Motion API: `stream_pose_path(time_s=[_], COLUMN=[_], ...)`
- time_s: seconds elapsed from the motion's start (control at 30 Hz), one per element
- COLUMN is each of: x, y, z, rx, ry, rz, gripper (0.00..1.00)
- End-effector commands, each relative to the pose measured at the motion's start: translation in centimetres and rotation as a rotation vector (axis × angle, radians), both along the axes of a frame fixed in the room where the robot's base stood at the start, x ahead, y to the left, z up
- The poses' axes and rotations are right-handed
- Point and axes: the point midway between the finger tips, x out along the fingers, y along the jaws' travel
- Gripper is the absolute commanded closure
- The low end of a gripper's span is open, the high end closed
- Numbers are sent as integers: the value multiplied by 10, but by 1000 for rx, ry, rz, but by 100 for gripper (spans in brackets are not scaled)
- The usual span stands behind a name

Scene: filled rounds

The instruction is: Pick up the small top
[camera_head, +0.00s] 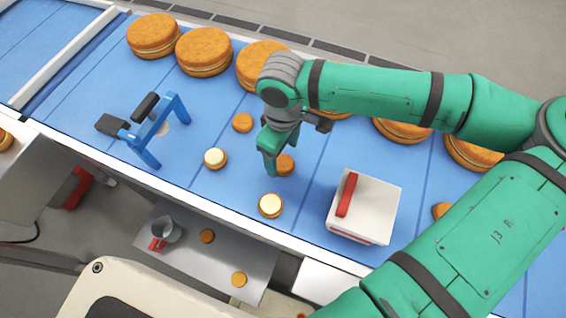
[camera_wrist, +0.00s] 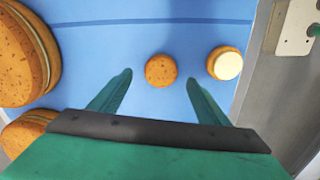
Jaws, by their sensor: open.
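A small round brown top (camera_wrist: 160,71) lies on the blue belt, between and just beyond my gripper's fingertips in the wrist view. It also shows in the head view (camera_head: 286,165), partly hidden by a green finger. My gripper (camera_wrist: 157,85) is open and empty, with its two green fingers apart. In the head view my gripper (camera_head: 278,160) points down over the belt beside this top. Another small brown top (camera_head: 242,123) lies farther back to the left. Two small rounds with cream filling showing, one at left (camera_head: 215,158) and one in front (camera_head: 271,205), lie nearby.
Large filled rounds (camera_head: 204,52) stand in a row along the belt's far side. A blue stand with dark pads (camera_head: 152,130) is at left. A white box with a red handle (camera_head: 366,205) is at right. A metal tray (camera_head: 190,262) with small rounds lies below the belt.

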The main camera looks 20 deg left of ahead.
Motion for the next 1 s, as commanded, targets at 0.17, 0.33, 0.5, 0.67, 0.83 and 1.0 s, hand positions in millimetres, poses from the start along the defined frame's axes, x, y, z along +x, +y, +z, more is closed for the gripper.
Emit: stream_pose_path(time_s=[0.17,0.33,0.5,0.67,0.83,1.0], x=[-2,-2,-2,-2,-2,-2], y=[2,2,2,2,2,2], z=[-24,-34,-34,-34,-34,-34], rx=[0,1,1,1,1,1], ry=[0,-1,-1,-1,-1,-1], rz=[2,1,1,1,1,1], gripper=[30,30,30,61,63,63])
